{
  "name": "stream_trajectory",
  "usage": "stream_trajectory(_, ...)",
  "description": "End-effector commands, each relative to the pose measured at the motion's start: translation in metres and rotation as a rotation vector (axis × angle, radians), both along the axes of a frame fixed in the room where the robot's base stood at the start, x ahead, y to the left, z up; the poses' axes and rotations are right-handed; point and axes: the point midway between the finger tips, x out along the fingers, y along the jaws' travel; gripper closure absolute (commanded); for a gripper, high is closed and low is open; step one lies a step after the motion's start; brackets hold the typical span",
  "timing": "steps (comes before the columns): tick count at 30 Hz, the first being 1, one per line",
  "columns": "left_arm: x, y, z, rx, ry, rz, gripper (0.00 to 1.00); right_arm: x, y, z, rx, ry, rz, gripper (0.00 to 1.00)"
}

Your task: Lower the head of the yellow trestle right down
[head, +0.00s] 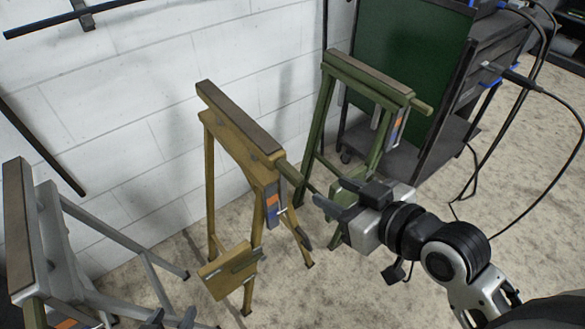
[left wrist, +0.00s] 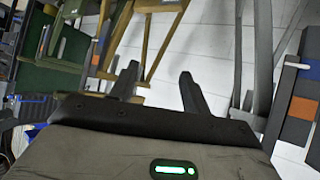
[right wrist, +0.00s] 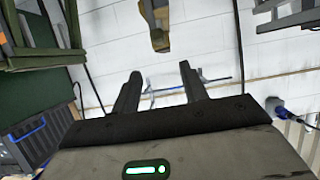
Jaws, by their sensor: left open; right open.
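The yellow trestle (head: 209,185) stands in the middle of the head view, its long brown-topped head (head: 238,115) raised on its legs. A round peg (head: 291,174) sticks out of the head's near end. A blue and orange label (head: 272,205) sits below that end. My right gripper (head: 332,193) is open and empty, just right of the peg and apart from it. In the right wrist view a yellow part (right wrist: 158,25) shows beyond the fingertips. My left gripper (head: 170,317) is at the bottom edge, open and empty in the left wrist view (left wrist: 157,80).
A grey trestle (head: 50,225) stands at the left, near my left gripper. A green trestle (head: 316,125) stands behind, at the right. A dark cart (head: 470,105) with cables is beyond it. A white block wall (head: 140,90) runs behind the trestles.

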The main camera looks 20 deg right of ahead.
Motion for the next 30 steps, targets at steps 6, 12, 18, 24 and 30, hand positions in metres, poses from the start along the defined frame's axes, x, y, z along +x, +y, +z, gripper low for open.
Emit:
stream_trajectory(6, 0.005, -0.001, 0.008, -0.012, -0.025, 0.002, 0.53, 0.042, 0.015, -0.018, 0.005, -0.001, -0.003, 0.56)
stream_trajectory(12, 0.007, -0.001, 0.010, -0.014, -0.034, 0.002, 0.53, 0.079, 0.029, -0.034, 0.004, -0.002, 0.000, 0.56)
stream_trajectory(18, 0.008, -0.001, 0.007, -0.017, -0.034, 0.003, 0.53, 0.107, 0.039, -0.048, 0.002, 0.000, -0.002, 0.56)
stream_trajectory(24, 0.008, -0.001, 0.007, -0.019, -0.032, 0.004, 0.53, 0.119, 0.044, -0.053, 0.001, 0.001, -0.002, 0.56)
stream_trajectory(30, 0.007, -0.001, 0.007, -0.018, -0.031, 0.004, 0.53, 0.120, 0.044, -0.054, 0.001, 0.000, -0.001, 0.56)
